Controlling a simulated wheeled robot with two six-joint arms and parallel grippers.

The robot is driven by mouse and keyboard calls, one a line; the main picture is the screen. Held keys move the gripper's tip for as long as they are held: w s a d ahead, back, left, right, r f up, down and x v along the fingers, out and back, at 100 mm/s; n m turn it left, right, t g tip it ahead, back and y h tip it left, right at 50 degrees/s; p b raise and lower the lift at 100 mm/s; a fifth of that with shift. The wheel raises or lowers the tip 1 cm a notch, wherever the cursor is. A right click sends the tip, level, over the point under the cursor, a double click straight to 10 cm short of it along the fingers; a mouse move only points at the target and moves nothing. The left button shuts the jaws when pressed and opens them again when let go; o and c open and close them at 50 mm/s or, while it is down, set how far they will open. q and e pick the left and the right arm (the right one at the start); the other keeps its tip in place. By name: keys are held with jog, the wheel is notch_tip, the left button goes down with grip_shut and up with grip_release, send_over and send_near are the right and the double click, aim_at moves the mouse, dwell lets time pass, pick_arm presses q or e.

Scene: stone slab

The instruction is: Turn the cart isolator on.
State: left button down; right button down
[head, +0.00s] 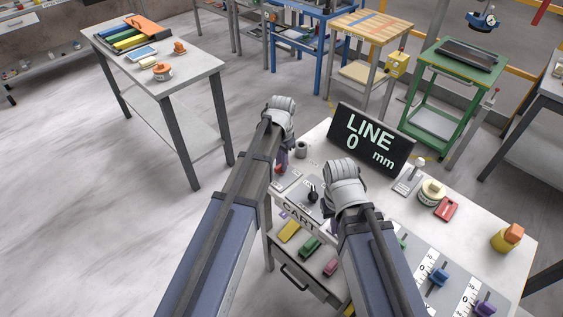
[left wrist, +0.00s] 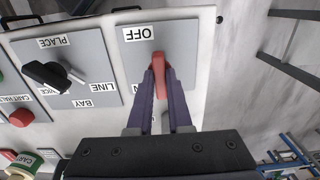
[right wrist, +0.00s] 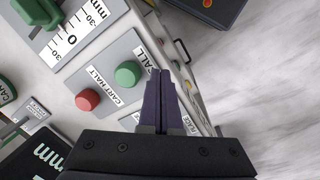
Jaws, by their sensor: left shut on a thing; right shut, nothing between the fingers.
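The isolator's red handle (left wrist: 159,64) is in the left wrist view, on a grey plate (left wrist: 183,35) that reads OFF upside down. A letter N shows at the plate's lower left; the rest of that word is hidden. My left gripper (left wrist: 160,84) is shut on the red handle. In the head view my left gripper (head: 283,158) is at the left end of the white console, with the handle mostly hidden.
A black selector knob (left wrist: 47,73) with PLACE, LINE and BAY labels is next to the isolator plate. The dark LINE 0 mm display (head: 370,140) stands at the console's back. Coloured sliders, including a blue one (head: 438,275), are at the front right.

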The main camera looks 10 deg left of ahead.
dwell(0.5)
pick_arm(q)
jog(key=c, duration=0.8)
grip_release()
jog(key=shift+c, duration=0.2)
jog(key=shift+r, duration=0.1)
pick_arm(e)
jog(key=shift+r, duration=0.1)
pick_arm(q)
notch_tip(320, 180, up, 8)
jog(key=p, duration=0.8)
jog(key=shift+f, duration=0.2)
pick_arm(e)
notch_tip(320, 180, up, 8)
jog(key=shift+f, duration=0.2)
